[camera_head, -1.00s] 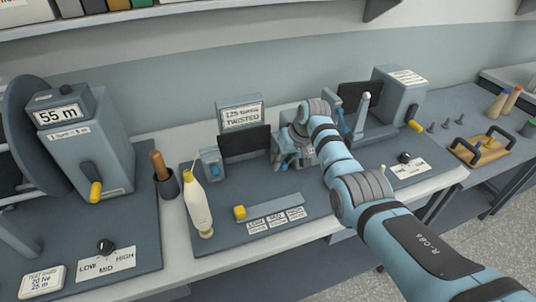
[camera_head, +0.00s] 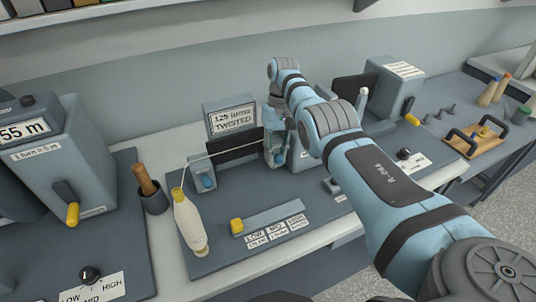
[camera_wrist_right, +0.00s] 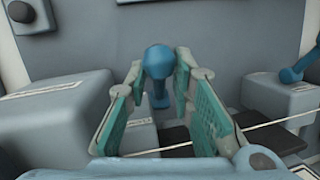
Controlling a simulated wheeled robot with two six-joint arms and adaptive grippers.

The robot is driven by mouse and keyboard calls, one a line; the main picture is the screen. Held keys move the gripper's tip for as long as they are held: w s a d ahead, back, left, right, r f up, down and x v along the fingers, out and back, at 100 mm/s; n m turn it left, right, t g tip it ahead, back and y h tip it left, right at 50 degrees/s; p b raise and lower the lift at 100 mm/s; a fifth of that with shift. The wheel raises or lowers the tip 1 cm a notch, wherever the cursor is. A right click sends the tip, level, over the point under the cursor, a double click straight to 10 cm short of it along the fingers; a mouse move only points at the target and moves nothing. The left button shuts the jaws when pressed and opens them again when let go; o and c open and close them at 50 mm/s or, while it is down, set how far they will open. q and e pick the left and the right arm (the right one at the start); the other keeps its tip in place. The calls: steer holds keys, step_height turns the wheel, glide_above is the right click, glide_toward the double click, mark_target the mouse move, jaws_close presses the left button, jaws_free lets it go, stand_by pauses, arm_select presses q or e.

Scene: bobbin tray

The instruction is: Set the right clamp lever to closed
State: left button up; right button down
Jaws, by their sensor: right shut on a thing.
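My right gripper (camera_head: 278,150) is at the right clamp, right of the dark panel. In the right wrist view my right gripper (camera_wrist_right: 160,90) has its green-padded fingers on both sides of the blue right clamp lever (camera_wrist_right: 160,62), shut on it. The lever's round knob shows between the fingertips. In the head view the gripper and wrist hide much of the right clamp. The left clamp's blue lever (camera_head: 207,181) stands free at the left of the panel. My left gripper is not in view.
A pale thread (camera_head: 225,149) runs from the cream bobbin (camera_head: 190,225) towards the right clamp. A sign box (camera_head: 230,117) stands behind the dark panel (camera_head: 235,146). A yellow-ended slider (camera_head: 237,225) is in front. A grey crank box (camera_head: 60,160) stands left.

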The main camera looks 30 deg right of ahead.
stand_by(0.3)
steer(key=c, duration=1.4)
jaws_free()
steer(key=shift+s+d, duration=0.1)
steer(key=shift+d, duration=0.05)
steer(key=shift+o, duration=0.2)
